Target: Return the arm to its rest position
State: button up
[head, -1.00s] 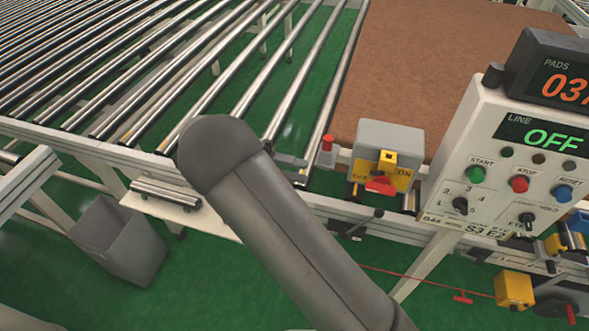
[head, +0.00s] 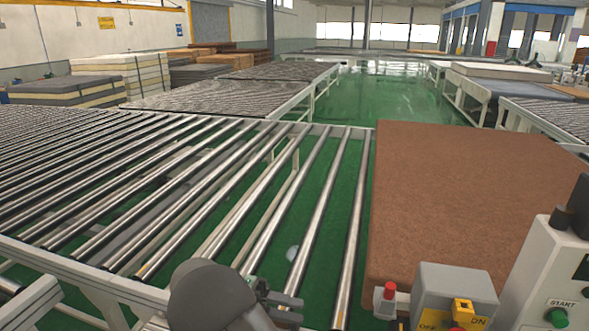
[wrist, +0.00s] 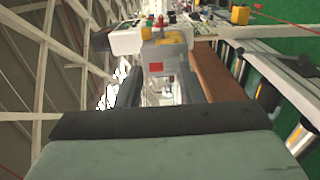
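My arm and gripper (head: 284,306) show at the bottom middle of the head view, in front of the roller conveyor (head: 190,185). The gripper is partly hidden by my own grey arm. In the wrist view my gripper (wrist: 161,90) has two dark fingers standing apart, with background visible between them and nothing held. Beyond the fingers in the wrist view is a grey switch box (wrist: 163,52) with a yellow and red switch.
A brown pad (head: 460,190) lies on the conveyor at right. The switch box (head: 452,285), a red button (head: 389,290) and a white control panel (head: 545,270) stand close at lower right. Stacked mattresses (head: 120,72) lie at back left. Green floor is open beyond.

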jog(key=s+d+n+g+y+b, duration=0.1)
jog(key=s+d+y, duration=0.25)
jog(key=d, duration=0.25)
jog(key=s+d+n+y+b, duration=0.1)
jog(key=s+d+y, duration=0.1)
jog(key=d+y, duration=0.35)
jog(key=s+d+f+t+y+b, duration=0.1)
jog(key=s+d+t+y, duration=0.1)
jog(key=s, duration=0.4)
jog(key=s+d+n+t+y+b, duration=0.1)
jog(key=s+d+t+y, duration=0.1)
jog(key=s+t+y, duration=0.3)
jog(key=shift+s+d+f+y, duration=0.15)
jog(key=shift+s+f+y, duration=0.3)
jog(key=shift+y, duration=0.25)
jog(key=shift+r, duration=0.1)
